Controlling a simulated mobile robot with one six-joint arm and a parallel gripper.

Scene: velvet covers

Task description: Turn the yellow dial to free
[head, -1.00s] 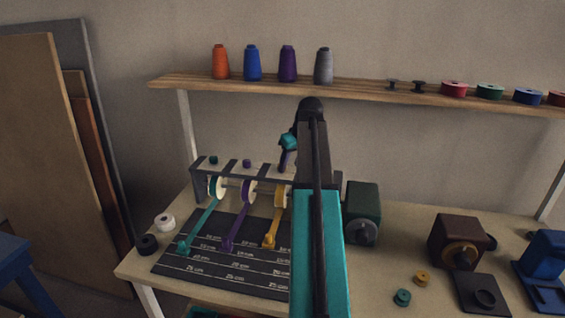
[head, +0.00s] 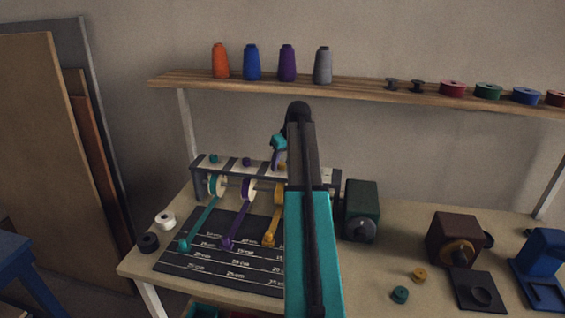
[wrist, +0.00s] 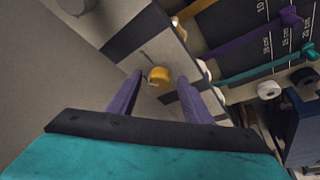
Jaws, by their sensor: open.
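The yellow dial (wrist: 159,75) is a small round knob on the pale top of the dispenser rail; a bit of it also shows in the head view (head: 282,167). In the wrist view my gripper (wrist: 156,82) has its two purple fingers apart, one on each side of the dial's near edge, with nothing between them that they hold. In the head view my gripper (head: 278,158) is just above the rail, partly hidden by my arm. The yellow ribbon (head: 273,227) hangs from its reel onto the ruled mat. I cannot read the dial's setting.
Teal (head: 215,159) and purple (head: 246,161) dials sit left along the rail. A dark green box (head: 361,205) stands close right of the rail. The shelf (head: 350,86) with spools and cones runs above and behind. The front right tabletop holds loose small parts.

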